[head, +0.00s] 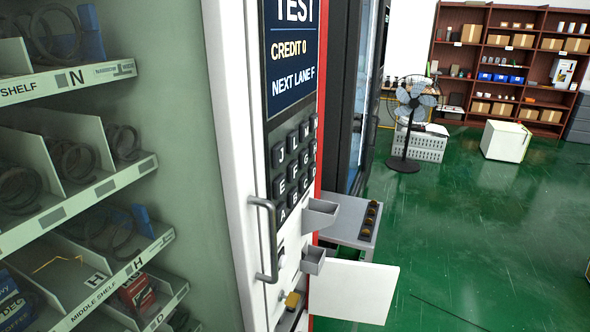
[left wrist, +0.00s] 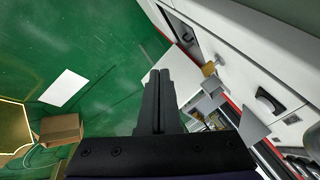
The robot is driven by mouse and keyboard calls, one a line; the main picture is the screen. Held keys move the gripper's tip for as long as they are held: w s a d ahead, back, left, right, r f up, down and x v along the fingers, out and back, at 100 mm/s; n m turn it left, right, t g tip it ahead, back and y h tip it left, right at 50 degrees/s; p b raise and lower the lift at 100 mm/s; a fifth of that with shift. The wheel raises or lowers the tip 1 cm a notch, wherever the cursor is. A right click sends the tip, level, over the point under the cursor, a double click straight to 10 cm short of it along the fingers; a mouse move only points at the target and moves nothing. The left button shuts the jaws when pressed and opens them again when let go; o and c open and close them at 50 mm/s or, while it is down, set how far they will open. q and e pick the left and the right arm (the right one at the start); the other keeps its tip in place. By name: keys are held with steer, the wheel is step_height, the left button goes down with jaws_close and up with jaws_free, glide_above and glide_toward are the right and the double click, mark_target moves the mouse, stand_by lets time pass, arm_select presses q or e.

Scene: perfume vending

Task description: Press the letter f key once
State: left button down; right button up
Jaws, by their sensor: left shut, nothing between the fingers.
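The keypad (head: 294,170) is on the vending machine's front panel in the head view, seen at a steep angle. Its dark keys carry white letters. The E row is the middle one, and the f key (head: 293,170) appears to be just right of E; its letter is small and hard to read. Above it the screen (head: 292,60) reads "CREDIT 0" and "NEXT LANE F". My left gripper (left wrist: 160,76) shows only in the left wrist view, its fingers shut and empty, with green floor beyond their tips. My right gripper is not in view.
A vertical door handle (head: 265,240) stands out left of the keypad. Below the keys, grey trays (head: 318,214) and an open white flap (head: 352,291) jut out. A shelf table (head: 345,232) stands behind. Green floor (head: 470,240) is open at right.

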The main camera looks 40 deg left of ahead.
mark_target(293, 171)
arm_select(q)
steer(key=w+a+r+m+t+y+p, duration=0.1)
steer(key=w+a+r+m+y, duration=0.2)
steer(key=w+r, duration=0.35)
steer(key=w+a+r+m+y, duration=0.35)
steer(key=w+r, duration=0.25)
steer(key=r, duration=0.2)
steer(key=w+d+r+m+t+y, duration=0.1)
steer(key=w+r+m+t+y, duration=0.1)
steer(key=w+r, duration=0.3)
steer(key=w+d+r+m+t+y+p, duration=0.1)
steer(key=w+r+y, duration=0.3)
steer(key=r, duration=0.5)
steer(key=shift+w+d+r+m+t, duration=0.4)
steer(key=shift+w+m, duration=0.35)
steer(key=shift+w, duration=0.5)
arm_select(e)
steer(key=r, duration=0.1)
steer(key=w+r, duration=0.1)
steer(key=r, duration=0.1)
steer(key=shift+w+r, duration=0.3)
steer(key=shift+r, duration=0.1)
arm_select(q)
steer(key=s+a, duration=0.2)
steer(key=a, duration=0.6)
steer(key=shift+a, duration=0.3)
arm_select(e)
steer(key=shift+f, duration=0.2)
arm_select(q)
steer(key=shift+a, duration=0.1)
